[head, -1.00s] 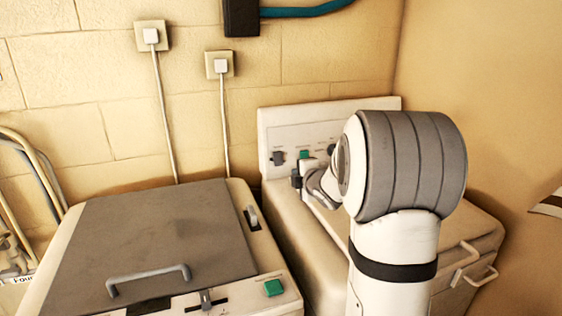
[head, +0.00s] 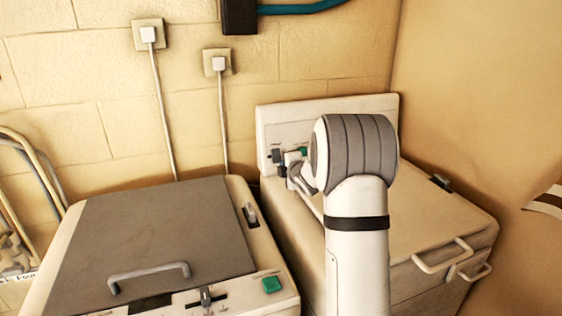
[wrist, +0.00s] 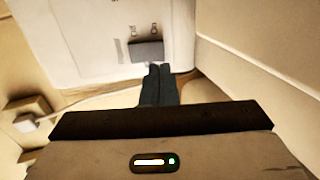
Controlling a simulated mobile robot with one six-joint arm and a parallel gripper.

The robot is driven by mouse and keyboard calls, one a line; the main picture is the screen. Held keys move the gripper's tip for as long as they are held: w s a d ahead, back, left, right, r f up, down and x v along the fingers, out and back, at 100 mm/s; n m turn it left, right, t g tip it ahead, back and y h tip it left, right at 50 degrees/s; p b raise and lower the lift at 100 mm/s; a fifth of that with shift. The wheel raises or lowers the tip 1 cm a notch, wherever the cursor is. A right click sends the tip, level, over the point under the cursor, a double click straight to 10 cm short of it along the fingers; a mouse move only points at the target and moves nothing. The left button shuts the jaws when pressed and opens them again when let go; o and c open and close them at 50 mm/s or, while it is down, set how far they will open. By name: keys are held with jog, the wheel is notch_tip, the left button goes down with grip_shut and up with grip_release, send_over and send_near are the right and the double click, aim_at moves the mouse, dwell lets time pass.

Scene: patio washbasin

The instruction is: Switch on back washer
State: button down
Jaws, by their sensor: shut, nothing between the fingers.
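The back washer (head: 419,226) is the cream machine on the right, with an upright control panel (head: 279,113) along its rear. A dark switch (head: 276,156) sits at the panel's left end, and a green button (head: 303,151) is just right of it, partly behind my arm. My gripper (head: 283,168) is small and partly hidden by my arm, close to the dark switch. In the wrist view my gripper (wrist: 160,68) is shut and empty, its tips just below a dark grey block (wrist: 147,50) on the pale panel. I cannot tell whether they touch.
A front washer (head: 160,235) with a grey lid, a handle and a green button (head: 271,284) stands at left. Two wall sockets (head: 149,35) with white cables are behind it. The right wall (head: 470,110) is close beside the back washer.

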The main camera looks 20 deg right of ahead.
aim_at(277, 162)
jog(key=shift+p+x, duration=0.6)
jog(key=shift+x, duration=1.7)
jog(key=shift+f, duration=0.15)
jog(key=b, duration=0.2)
jog(key=shift+w+f+b, duration=0.1)
jog(key=shift+f+b, duration=0.2)
jog(key=shift+f, duration=0.05)
jog(key=shift+r, duration=0.35)
